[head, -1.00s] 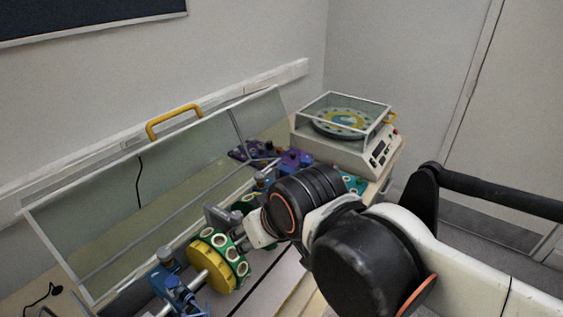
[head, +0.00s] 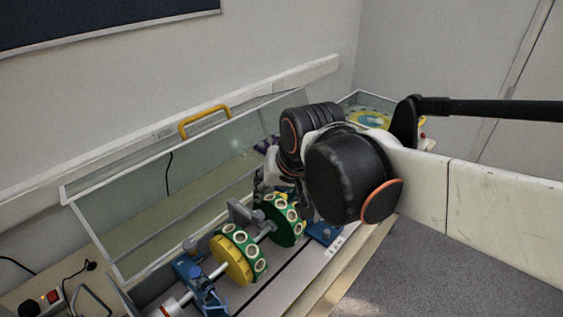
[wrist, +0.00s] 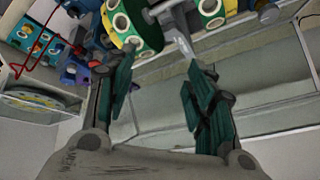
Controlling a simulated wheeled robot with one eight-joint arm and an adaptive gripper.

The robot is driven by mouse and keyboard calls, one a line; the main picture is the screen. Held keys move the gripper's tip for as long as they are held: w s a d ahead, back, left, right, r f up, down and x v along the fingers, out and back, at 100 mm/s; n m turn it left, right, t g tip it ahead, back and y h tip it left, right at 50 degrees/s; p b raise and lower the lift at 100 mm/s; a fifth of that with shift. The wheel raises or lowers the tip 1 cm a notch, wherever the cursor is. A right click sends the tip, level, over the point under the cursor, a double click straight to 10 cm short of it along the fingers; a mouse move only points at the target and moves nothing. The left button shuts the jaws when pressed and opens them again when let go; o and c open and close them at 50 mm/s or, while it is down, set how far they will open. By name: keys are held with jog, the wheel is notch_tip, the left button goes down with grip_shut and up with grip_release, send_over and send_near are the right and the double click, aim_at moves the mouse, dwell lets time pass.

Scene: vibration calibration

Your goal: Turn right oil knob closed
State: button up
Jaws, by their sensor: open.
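My gripper (wrist: 150,78) is open in the wrist view, with nothing between its two green-padded fingers. A blue bearing block (wrist: 74,72) lies just left of the left fingertip, at the shaft's right end. I cannot make out the right oil knob clearly; it may be hidden behind that finger.
A yellow disc (head: 230,262) and green discs with round holes (head: 284,222) sit on the shaft. The clear cover (head: 150,205) with a yellow handle (head: 203,119) stands raised behind. A machine with a round dial (head: 365,112) is partly hidden behind my arm.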

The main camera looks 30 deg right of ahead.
jog(key=w+d+r+m+g+p, duration=0.1)
jog(key=w+d+r+m+p, duration=0.15)
jog(key=w, duration=0.25)
jog(key=w+d+r+m+g+p, duration=0.1)
jog(key=w+d+r+m+p, duration=0.15)
jog(key=w+p, duration=0.2)
jog(key=w+d+f+m+g+p, duration=0.35)
jog(key=w+d+m+p, duration=0.2)
jog(key=w+d, duration=0.2)
jog(key=shift+m+t, duration=0.45)
jog(key=f, duration=0.4)
jog(key=w+f+b, duration=0.1)
jog(key=f, duration=0.4)
jog(key=a+f, duration=0.1)
jog(key=f, duration=0.4)
jog(key=shift+w+b, duration=0.35)
jog(key=shift+b, duration=0.05)
jog(key=c, duration=1.1)
